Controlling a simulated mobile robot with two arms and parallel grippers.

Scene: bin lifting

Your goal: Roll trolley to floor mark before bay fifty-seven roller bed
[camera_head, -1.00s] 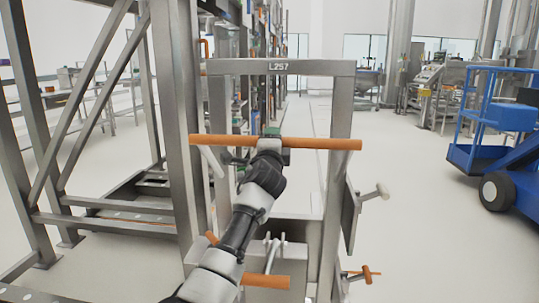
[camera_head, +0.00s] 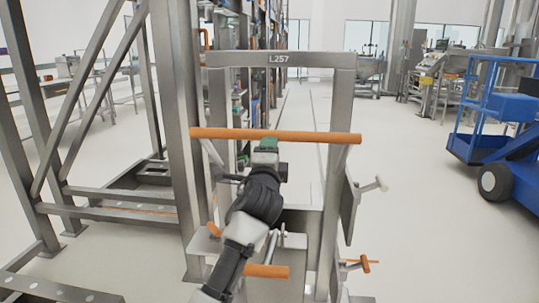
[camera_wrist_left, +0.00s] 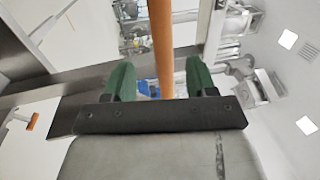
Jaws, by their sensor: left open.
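The trolley (camera_head: 342,110) is a grey metal frame labelled L257, standing upright directly ahead in the head view. An orange handlebar (camera_head: 220,134) crosses it; the bar also shows in the wrist view (camera_wrist_left: 162,45). My left gripper (camera_head: 267,146) is at the middle of this bar, just under it in the head view. In the wrist view its green fingers (camera_wrist_left: 155,80) are open, one on each side of the bar, with gaps visible. My right gripper is not in view. I cannot make out a floor mark or a roller bed for certain.
A grey braced rack frame (camera_head: 175,120) stands close on the trolley's left, with low floor beams (camera_head: 110,212). Shelving runs behind the trolley. A blue wheeled cart (camera_head: 490,150) stands at the right. The floor (camera_head: 420,200) between trolley and cart is clear.

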